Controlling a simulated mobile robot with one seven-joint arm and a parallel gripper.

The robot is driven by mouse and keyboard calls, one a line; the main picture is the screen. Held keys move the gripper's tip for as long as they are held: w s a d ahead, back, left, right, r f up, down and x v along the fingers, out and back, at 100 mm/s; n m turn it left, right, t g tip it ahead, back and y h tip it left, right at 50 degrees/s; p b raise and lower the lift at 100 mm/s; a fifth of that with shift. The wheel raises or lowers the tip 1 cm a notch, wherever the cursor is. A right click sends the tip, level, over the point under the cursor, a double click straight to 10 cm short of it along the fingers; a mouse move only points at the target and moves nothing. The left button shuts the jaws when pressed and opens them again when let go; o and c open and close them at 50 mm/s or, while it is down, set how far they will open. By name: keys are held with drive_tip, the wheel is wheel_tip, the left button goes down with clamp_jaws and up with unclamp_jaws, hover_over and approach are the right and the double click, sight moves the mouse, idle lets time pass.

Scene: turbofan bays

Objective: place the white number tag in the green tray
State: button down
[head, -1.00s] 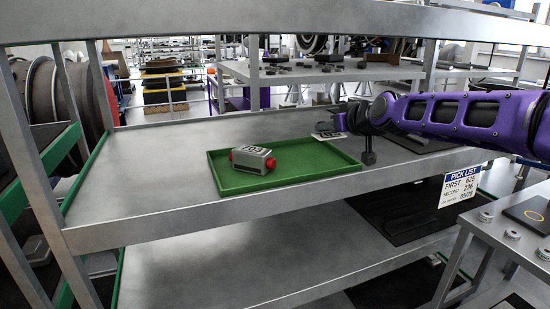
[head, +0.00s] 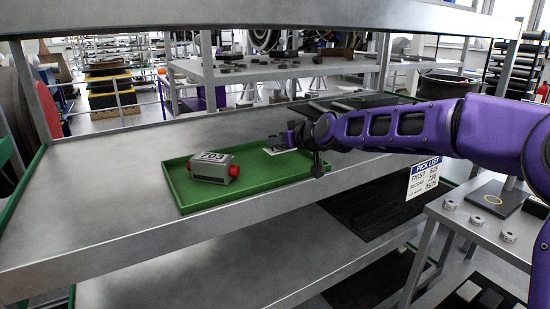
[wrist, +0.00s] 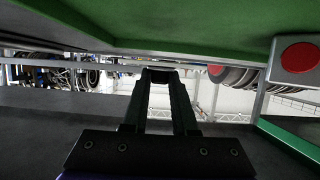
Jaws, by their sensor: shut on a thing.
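The green tray (head: 192,207) lies on the metal shelf in the head view. Its green surface also fills the top of the wrist view (wrist: 200,25). My gripper (head: 287,142) is shut on the white number tag (head: 279,151) at the tray's back right corner. The tag appears over the tray; whether it touches the floor of the tray I cannot tell. My fingers partly hide it. In the wrist view my gripper (wrist: 158,76) has its fingertips close together on a small dark piece; the white face is not clear there.
A grey box with red ends (head: 212,169), marked 703, sits in the tray's left part and shows at the right of the wrist view (wrist: 298,60). The metal shelf (head: 90,205) is bare left of the tray. An upper shelf beam (head: 250,18) crosses above.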

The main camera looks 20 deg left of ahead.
sight(279, 164)
drive_tip(key=shift+f, duration=2.15)
drive_tip(key=shift+f+b, duration=0.25)
drive_tip(key=shift+b, duration=0.15)
drive_tip(key=c, duration=0.7)
unclamp_jaws()
drive_tip(key=shift+r, duration=0.1)
drive_tip(key=shift+r, duration=0.1)
drive_tip(key=shift+r+p, duration=0.15)
drive_tip(key=shift+p, duration=0.15)
drive_tip(key=shift+s+d, duration=0.15)
drive_tip(key=shift+d, duration=0.2)
drive_tip(key=p+v, duration=0.1)
drive_tip(key=v, duration=1)
drive_tip(key=shift+s+r, duration=0.15)
